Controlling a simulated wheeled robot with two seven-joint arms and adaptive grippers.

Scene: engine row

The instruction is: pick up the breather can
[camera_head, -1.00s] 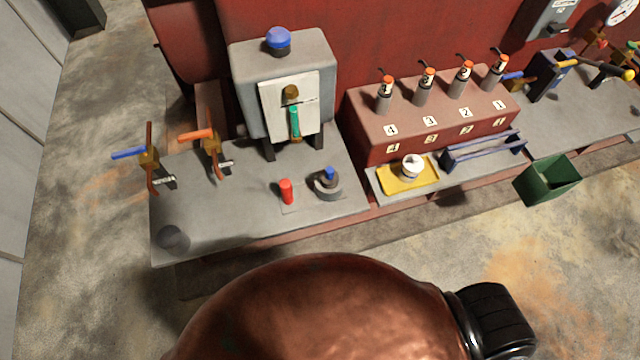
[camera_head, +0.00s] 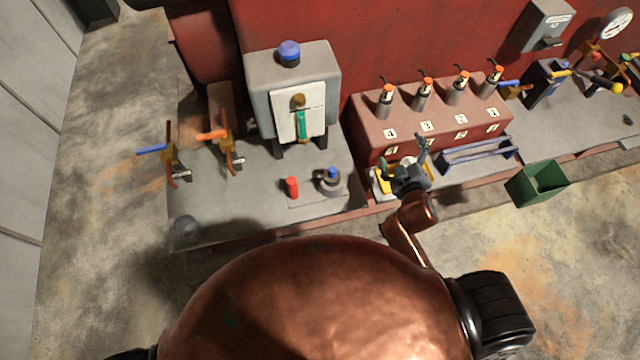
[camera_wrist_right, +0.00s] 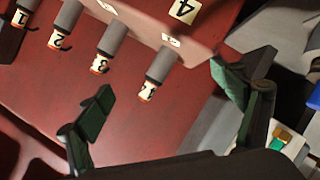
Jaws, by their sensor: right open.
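No label marks the breather can, so I cannot tell for sure which object it is. In the head view, a red cylinder (camera_head: 292,187) and a dark round part with a blue top (camera_head: 330,180) stand on the left bench. A yellow tray (camera_head: 381,186) lies in front of the red block; the pale can on it is hidden behind my right gripper. My right gripper (camera_head: 403,157) is over this tray, open, with nothing seen between its fingers. In the wrist view its fingers (camera_wrist_right: 163,88) are spread before the red block. My left gripper is out of view.
The red numbered block (camera_head: 385,138) carries several grey cylinders with orange tops (camera_head: 421,96). A blue-grey rack (camera_head: 478,151) and a green bin (camera_head: 538,183) are to the right. Valve handles (camera_head: 170,155) and a grey cabinet (camera_head: 262,86) are on the left bench.

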